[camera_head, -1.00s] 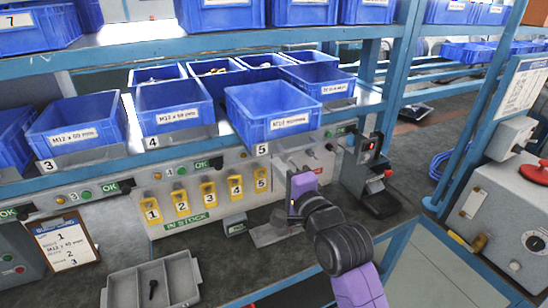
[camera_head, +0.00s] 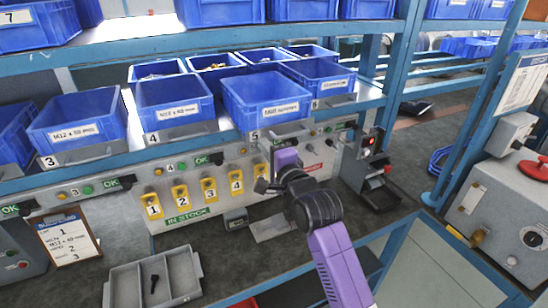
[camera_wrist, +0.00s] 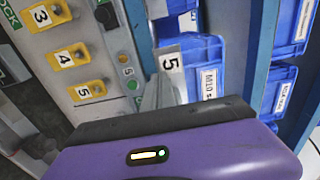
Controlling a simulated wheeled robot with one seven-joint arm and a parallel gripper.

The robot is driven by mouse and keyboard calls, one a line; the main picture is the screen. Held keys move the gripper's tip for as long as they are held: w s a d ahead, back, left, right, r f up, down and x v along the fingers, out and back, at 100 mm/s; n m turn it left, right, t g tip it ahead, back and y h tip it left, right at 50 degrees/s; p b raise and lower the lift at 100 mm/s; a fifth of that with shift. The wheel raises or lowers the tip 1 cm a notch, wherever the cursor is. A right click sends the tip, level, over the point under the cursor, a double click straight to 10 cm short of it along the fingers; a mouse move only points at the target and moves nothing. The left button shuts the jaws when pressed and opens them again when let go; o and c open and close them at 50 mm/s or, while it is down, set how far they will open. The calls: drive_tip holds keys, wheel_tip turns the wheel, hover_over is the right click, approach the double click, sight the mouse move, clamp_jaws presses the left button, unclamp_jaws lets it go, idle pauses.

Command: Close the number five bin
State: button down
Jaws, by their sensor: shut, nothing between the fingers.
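In the wrist view the label 5 (camera_wrist: 171,63) and the front of the blue bin (camera_wrist: 207,84) show sideways, just beyond my gripper. My gripper (camera_head: 283,134) is shut and empty, raised in front of and just below the front of bin five. Whether it touches the bin is hard to tell. In the wrist view the grey fingers (camera_wrist: 158,92) are partly hidden behind my wrist.
Bins three (camera_head: 78,127) and four (camera_head: 175,104) stand to the left. Below is a panel with yellow numbered tags (camera_head: 180,196). A grey divided tray (camera_head: 153,281) lies on the bench. A grey box with a red knob (camera_head: 498,214) stands at the right.

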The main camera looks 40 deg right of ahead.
drive_tip(key=b+x, duration=0.1)
drive_tip(key=x, duration=0.6)
drive_tip(key=shift+w, duration=0.1)
drive_tip(key=shift+f, duration=0.1)
